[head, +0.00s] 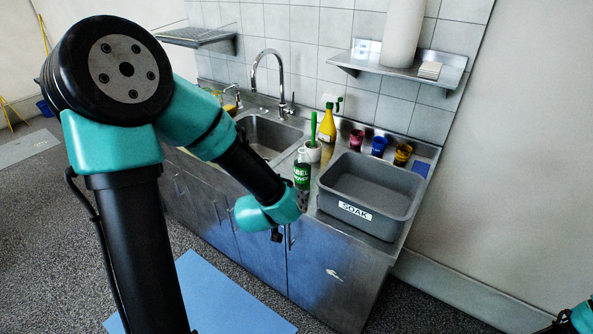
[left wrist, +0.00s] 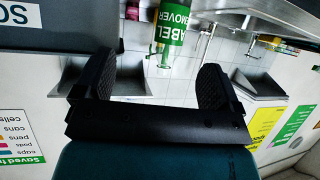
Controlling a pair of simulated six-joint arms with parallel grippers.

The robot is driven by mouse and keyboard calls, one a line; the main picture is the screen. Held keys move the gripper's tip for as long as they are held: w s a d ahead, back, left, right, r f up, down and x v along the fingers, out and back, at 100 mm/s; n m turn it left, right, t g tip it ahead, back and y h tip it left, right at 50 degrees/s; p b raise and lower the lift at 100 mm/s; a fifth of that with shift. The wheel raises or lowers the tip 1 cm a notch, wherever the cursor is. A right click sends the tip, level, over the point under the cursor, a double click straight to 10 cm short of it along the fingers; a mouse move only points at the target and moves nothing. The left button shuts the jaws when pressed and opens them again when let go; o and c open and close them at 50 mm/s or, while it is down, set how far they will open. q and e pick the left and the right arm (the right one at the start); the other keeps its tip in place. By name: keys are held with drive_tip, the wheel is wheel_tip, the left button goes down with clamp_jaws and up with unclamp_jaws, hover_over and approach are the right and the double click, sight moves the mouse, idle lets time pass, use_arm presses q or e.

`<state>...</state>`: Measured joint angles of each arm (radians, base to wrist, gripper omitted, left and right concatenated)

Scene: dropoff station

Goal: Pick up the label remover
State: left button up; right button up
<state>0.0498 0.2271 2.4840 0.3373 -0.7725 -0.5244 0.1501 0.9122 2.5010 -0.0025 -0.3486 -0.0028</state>
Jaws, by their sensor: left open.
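The label remover (head: 302,172) is a bottle with a green label and a pale top, upright on the steel counter at the left of the grey soak tub. In the left wrist view, which is upside down, the label remover (left wrist: 172,32) shows between and beyond my fingers. My left gripper (head: 302,200) is at the counter's front edge, just in front of the bottle and partly covering its lower part. In the left wrist view my left gripper (left wrist: 158,65) is open and empty. Only a bit of my right arm shows at the bottom right; its gripper is out of view.
The SOAK tub (head: 370,214) stands close at the bottle's right. A white pot (head: 313,153) with a green brush, a yellow spray bottle (head: 327,124) and coloured cups (head: 378,145) stand behind. The sink (head: 268,135) is to the left.

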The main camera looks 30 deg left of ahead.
sight(300, 170)
use_arm(q)
drive_tip(key=r, duration=0.1)
drive_tip(key=a+r, duration=0.1)
drive_tip(key=r+t, duration=0.1)
drive_tip(key=shift+s+a+n+y, duration=0.35)
drive_tip(key=shift+s+n+y, duration=0.05)
drive_tip(key=shift+w, duration=0.15)
drive_tip(key=x, duration=1.2)
drive_tip(key=shift+a+f, duration=0.1)
drive_tip(key=shift+f, duration=0.05)
drive_tip(key=shift+x, duration=2.55)
